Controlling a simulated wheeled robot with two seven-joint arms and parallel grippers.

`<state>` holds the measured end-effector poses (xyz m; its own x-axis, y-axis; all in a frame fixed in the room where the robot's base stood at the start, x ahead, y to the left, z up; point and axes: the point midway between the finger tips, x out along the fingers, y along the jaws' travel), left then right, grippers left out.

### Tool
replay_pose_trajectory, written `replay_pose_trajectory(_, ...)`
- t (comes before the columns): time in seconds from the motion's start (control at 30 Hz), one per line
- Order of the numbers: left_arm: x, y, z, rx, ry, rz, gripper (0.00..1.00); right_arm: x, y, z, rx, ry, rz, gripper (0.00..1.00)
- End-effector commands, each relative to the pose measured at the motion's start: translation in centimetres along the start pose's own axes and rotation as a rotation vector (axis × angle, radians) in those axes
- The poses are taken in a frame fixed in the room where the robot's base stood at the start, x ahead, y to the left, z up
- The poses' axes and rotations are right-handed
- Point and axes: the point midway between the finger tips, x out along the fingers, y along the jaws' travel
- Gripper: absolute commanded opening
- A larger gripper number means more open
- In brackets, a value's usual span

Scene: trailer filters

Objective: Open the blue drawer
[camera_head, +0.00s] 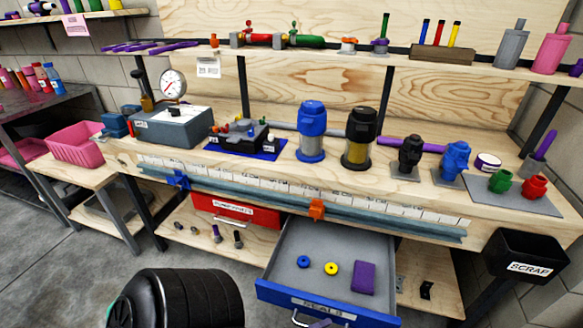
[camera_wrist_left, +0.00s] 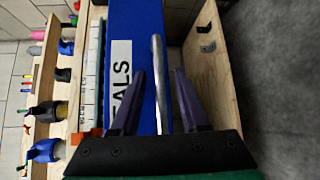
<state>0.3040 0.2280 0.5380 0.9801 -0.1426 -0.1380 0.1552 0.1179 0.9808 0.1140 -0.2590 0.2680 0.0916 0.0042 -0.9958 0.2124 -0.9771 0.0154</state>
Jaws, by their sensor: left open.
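The blue drawer (camera_head: 316,303), labelled SEALS, stands pulled out from under the workbench in the head view, its grey inside showing. A blue ring (camera_head: 304,261), a yellow ring (camera_head: 331,268) and a purple block (camera_head: 364,277) lie in it. Its metal handle (camera_wrist_left: 158,60) shows in the left wrist view in front of the blue face. My left gripper (camera_wrist_left: 160,78) is open, with its two purple fingers on either side of the handle. I cannot tell whether either finger touches it. My right gripper is not in view.
A red drawer (camera_head: 235,211) is shut to the left of the blue one. A black SCRAP bin (camera_head: 541,258) hangs at the right. Blue and black-yellow filter housings (camera_head: 311,132) stand on the workbench. A lower shelf (camera_head: 200,257) holds small parts.

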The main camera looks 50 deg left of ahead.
Motion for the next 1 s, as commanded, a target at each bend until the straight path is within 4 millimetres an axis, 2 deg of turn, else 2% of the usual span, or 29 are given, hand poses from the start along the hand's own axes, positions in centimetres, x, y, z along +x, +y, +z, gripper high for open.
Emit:
replay_pose_trajectory(0.13, -1.2, -0.1, 0.0, 0.0, 0.0, -0.004, 0.45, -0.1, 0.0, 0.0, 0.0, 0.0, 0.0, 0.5)
replay_pose_trajectory(0.23, -3.0, -0.1, 0.0, 0.0, 0.0, -0.006, 0.45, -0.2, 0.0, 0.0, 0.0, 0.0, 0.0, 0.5)
replay_pose_trajectory(0.5, -10.5, -0.2, 0.0, 0.0, 0.0, -0.007, 0.45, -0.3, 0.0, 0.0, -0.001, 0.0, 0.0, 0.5)
replay_pose_trajectory(0.63, -13.3, -0.2, 0.0, 0.0, 0.001, -0.006, 0.45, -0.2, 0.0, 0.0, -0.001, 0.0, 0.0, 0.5)
replay_pose_trajectory(0.77, -14.5, -0.1, 0.0, 0.0, 0.001, -0.002, 0.45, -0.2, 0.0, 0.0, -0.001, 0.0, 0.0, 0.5)
replay_pose_trajectory(1.0, -14.6, 0.0, 0.0, 0.0, 0.001, -0.001, 0.45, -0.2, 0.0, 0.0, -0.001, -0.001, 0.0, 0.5)
